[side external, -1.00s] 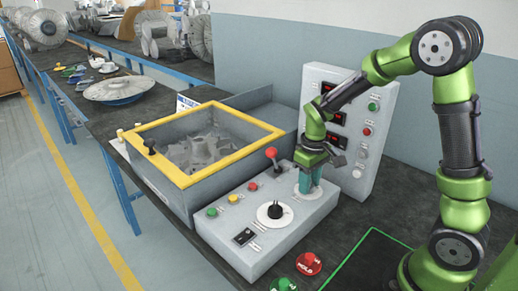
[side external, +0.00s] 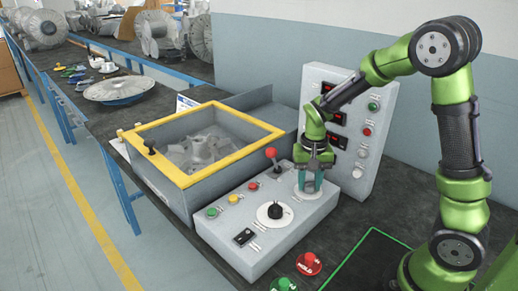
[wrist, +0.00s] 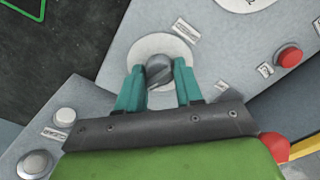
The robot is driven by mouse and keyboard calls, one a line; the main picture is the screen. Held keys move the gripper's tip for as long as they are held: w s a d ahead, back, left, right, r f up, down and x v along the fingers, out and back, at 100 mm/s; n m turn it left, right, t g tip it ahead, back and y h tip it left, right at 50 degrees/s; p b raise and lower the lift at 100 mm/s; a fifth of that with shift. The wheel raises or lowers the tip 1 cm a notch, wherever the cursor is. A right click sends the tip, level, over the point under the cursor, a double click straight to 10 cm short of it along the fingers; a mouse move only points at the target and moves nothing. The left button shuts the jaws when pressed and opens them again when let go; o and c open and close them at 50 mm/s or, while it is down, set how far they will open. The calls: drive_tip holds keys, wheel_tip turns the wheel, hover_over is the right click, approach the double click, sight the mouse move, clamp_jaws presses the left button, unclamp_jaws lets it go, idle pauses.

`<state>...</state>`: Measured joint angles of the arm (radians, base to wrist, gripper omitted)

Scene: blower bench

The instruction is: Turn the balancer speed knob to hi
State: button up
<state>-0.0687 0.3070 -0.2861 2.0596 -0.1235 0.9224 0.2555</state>
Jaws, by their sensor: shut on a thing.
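My gripper (side external: 309,187) points down at the back right of the sloped grey control box (side external: 235,258). In the wrist view, its two teal fingers (wrist: 158,76) are shut on a dark round knob (wrist: 159,68), one finger on each side. The knob sits on a white dial disc (wrist: 150,42). In the side view the fingers mostly hide this knob. A second black knob (side external: 275,211) on a white disc stands free nearer the front. The labels are too small to read, so I cannot tell the knob's setting.
A red-topped lever (side external: 271,153) stands just left of my gripper. Green (side external: 212,211), yellow (side external: 233,198) and red (side external: 253,186) buttons line the box's left side. An upright panel (side external: 348,82) rises behind. A yellow-framed bin (side external: 180,180) with a bladed rotor (side external: 205,152) is at left.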

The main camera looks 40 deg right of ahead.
sight(309, 182)
drive_tip(key=shift+m, duration=0.6)
drive_tip(key=o, duration=1)
drive_tip(key=shift+r, duration=0.15)
wheel_tip(309, 182, up, 17)
drive_tip(key=shift+f, duration=0.15)
